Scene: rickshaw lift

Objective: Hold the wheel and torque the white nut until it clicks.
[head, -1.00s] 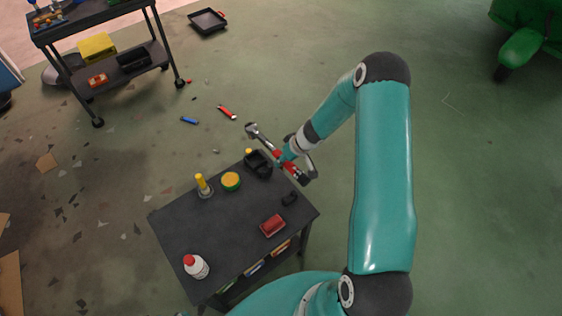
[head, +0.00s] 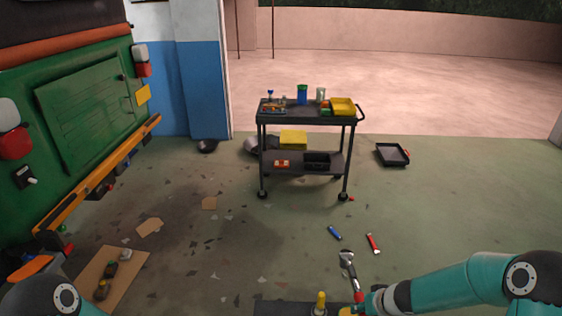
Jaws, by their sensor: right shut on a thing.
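My right gripper (head: 364,301) is at the bottom edge, right of centre, shut on a wrench. The wrench (head: 347,260) has a grey metal head pointing away from me and a red part near the gripper. Only a piece of my left arm shows at the lower left corner; its gripper is out of the picture. I cannot make out the wheel or the white nut in this view.
A green vehicle (head: 80,105) stands at the left with an orange bar. A dark cart (head: 305,118) stands ahead. A dark tabletop (head: 280,309) is cut off below. Cardboard (head: 128,268), a blue tool (head: 334,233), a red tool (head: 373,243) and a black tray (head: 393,154) lie on the floor.

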